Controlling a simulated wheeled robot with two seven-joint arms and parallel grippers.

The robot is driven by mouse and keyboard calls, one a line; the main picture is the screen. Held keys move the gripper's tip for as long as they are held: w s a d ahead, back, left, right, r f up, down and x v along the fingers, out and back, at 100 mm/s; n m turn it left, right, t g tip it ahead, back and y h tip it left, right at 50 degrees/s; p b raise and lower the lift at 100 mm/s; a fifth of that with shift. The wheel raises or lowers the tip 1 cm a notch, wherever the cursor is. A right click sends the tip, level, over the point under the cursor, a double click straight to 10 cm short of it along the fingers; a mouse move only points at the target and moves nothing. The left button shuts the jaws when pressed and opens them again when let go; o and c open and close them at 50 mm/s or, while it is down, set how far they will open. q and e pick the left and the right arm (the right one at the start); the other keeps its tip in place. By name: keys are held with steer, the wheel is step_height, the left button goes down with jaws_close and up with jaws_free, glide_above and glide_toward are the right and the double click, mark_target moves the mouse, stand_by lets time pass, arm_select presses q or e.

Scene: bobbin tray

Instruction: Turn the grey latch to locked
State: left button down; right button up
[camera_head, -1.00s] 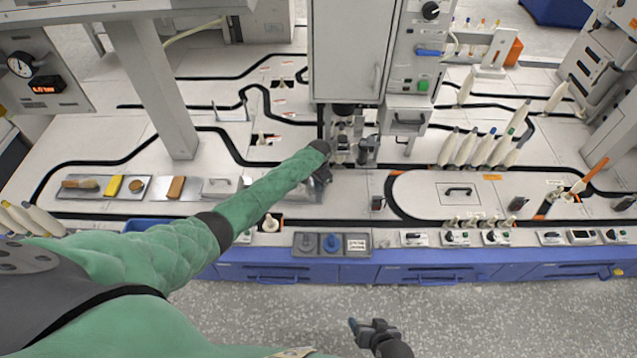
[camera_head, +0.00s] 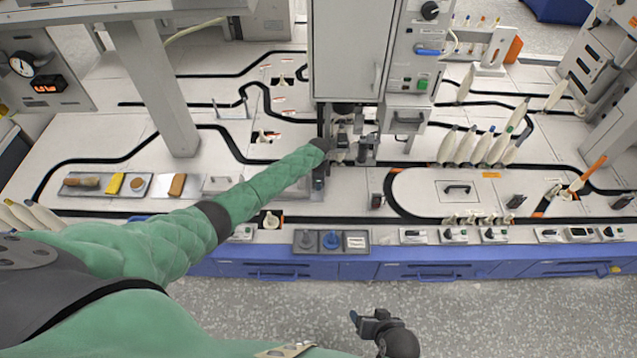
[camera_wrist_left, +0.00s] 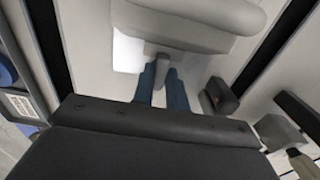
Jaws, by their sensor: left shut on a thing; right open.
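My left gripper (camera_head: 320,182) is at the front of the grey machine in the head view, where it is small and partly hidden by its arm. In the left wrist view its two blue fingers (camera_wrist_left: 163,88) are shut on a short grey piece, the grey latch (camera_wrist_left: 163,62), below a rounded light grey body (camera_wrist_left: 190,22). The fingers hide the sides of the latch, and I cannot read its locked or unlocked position. My right gripper (camera_head: 362,320) is open and empty over the floor at the front.
A panel with a grey knob and a blue knob (camera_head: 331,240) is on the bench front edge. A dark sensor block (camera_wrist_left: 218,95) is close to the right of my left fingers. The tall grey cabinet (camera_head: 350,60) rises behind. White bobbins (camera_head: 466,147) stand to the right.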

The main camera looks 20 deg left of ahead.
stand_by(0.3)
arm_select(q)
steer(key=c, duration=1.4)
jaws_free()
arm_select(e)
steer(key=shift+w, duration=0.1)
arm_select(q)
step_height(320, 180, up, 8)
steer(key=shift+f, duration=0.15)
arm_select(e)
step_height(320, 180, up, 2)
steer(key=shift+d, duration=0.1)
steer(key=shift+f, duration=0.2)
